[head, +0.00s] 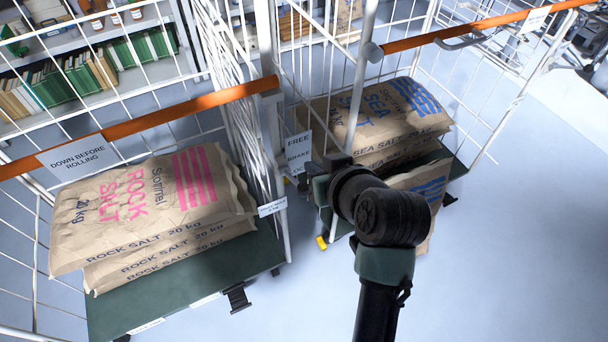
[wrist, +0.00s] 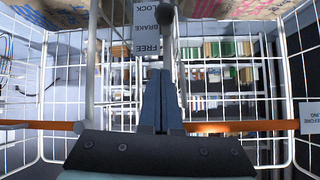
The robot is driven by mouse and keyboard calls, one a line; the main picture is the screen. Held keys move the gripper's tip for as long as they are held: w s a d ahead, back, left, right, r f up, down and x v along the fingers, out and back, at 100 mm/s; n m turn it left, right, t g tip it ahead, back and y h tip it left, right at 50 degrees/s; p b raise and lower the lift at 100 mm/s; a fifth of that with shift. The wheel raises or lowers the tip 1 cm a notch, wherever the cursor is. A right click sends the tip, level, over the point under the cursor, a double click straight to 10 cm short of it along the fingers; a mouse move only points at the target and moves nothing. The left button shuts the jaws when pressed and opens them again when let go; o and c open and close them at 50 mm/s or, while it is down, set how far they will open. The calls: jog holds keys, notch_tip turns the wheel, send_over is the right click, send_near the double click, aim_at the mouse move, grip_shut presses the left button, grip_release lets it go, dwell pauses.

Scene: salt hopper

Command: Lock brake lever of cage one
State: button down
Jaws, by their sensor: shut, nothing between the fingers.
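The brake lever shows in the wrist view as a pale rod with a dark ball knob (wrist: 166,12) at the top of the picture. A brake sign (wrist: 146,30) marked FREE, BRAKE and LOCK hangs beside it; it also shows in the head view (head: 298,153). My gripper (wrist: 158,74) is shut and empty, its fingertips close to the rod below the knob; I cannot tell whether they touch. In the head view my wrist hides the fingertips. The left cage (head: 262,250) holds rock salt sacks (head: 150,205). I cannot read which cage is one.
The right cage (head: 462,165) holds sea salt sacks (head: 375,115). Orange bars (head: 140,125) and (head: 470,32) cross the cage fronts. White mesh stands close around my gripper. Shelves with books (head: 90,75) stand behind.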

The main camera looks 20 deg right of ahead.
aim_at(304, 183)
jog(key=shift+w+a+f+p, duration=0.1)
jog(key=shift+w+f+p, duration=0.2)
jog(key=shift+w+f, duration=0.65)
jog(key=shift+w+f+p, duration=0.25)
jog(key=shift+w+f, duration=0.15)
jog(key=shift+f, duration=1.2)
jog(key=shift+w+a+f+p, duration=0.1)
jog(key=shift+w+f+p, duration=0.2)
jog(key=shift+w+f, duration=0.65)
jog(key=shift+s+f, duration=0.25)
jog(key=shift+f, duration=0.1)
